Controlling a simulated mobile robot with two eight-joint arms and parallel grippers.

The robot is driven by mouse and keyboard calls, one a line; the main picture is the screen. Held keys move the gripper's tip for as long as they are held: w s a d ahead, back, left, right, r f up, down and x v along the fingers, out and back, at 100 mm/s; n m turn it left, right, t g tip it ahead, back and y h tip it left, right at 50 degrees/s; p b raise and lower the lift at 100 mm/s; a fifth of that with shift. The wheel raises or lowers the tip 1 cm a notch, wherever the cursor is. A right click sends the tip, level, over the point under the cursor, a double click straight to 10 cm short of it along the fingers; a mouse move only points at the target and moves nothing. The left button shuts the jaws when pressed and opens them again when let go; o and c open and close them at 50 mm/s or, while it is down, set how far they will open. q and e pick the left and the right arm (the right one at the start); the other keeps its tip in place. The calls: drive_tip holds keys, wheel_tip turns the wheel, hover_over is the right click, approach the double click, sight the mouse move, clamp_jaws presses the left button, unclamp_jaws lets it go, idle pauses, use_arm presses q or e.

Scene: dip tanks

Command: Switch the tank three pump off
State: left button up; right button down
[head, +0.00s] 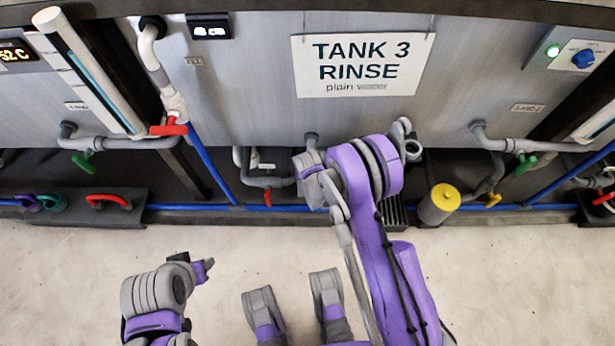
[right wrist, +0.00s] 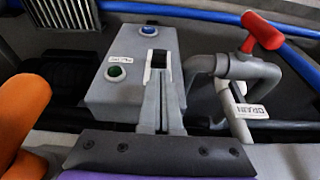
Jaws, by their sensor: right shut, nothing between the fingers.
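In the right wrist view a grey control box (right wrist: 125,95) carries a green round button or lamp (right wrist: 116,72), a blue one (right wrist: 148,30) and a small label. My right gripper (right wrist: 158,82) is shut and empty. Its tips overlap the box's face beside a dark patch, right of the green button. I cannot tell whether they touch it. In the head view the tank three sign (head: 362,65) hangs above my purple right arm, which hides that box and the gripper's tips. My left gripper (head: 207,268) is low over the floor on the left; its jaw state is unclear.
A drain pipe with a red handle (right wrist: 262,32) stands close right of the box; the handle also shows in the head view (head: 267,198). A yellow-topped cylinder (head: 445,196) stands right of my arm. Blue pipes run along the tank base. The pale floor (head: 60,270) is clear on the left.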

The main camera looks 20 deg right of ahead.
drive_tip(key=x, duration=0.4)
drive_tip(key=shift+f+b, duration=0.15)
drive_tip(key=shift+b, duration=0.2)
use_arm(q)
drive_tip(key=shift+w+f, duration=0.1)
drive_tip(key=shift+f, duration=0.45)
drive_tip(key=shift+d+f, duration=0.1)
drive_tip(key=shift+d, duration=0.05)
